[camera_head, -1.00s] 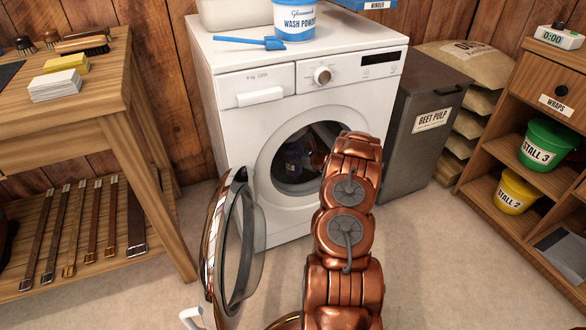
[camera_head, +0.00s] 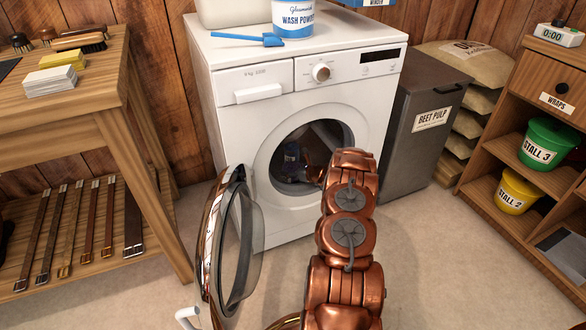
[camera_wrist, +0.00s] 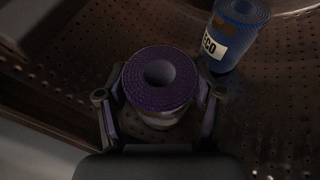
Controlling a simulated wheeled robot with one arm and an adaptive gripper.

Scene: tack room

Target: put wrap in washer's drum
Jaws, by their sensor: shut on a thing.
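In the wrist view my gripper (camera_wrist: 158,98) is shut on a purple rolled wrap (camera_wrist: 150,98), with a finger on each side. The roll's round end and centre hole face the camera. Around it is the perforated metal of the drum (camera_wrist: 50,78). A blue rolled wrap (camera_wrist: 240,22) with a white label, partly readable as "CO", is in the drum at the upper right, apart from the purple one. In the head view the white washer (camera_head: 275,215) has its round door (camera_head: 232,250) open to the left. My arm hides most of my gripper at the opening.
On the right are a beet pulp bin (camera_head: 425,145) and a shelf unit (camera_head: 555,75) with green and yellow buckets. The open door stands close to my arm's left.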

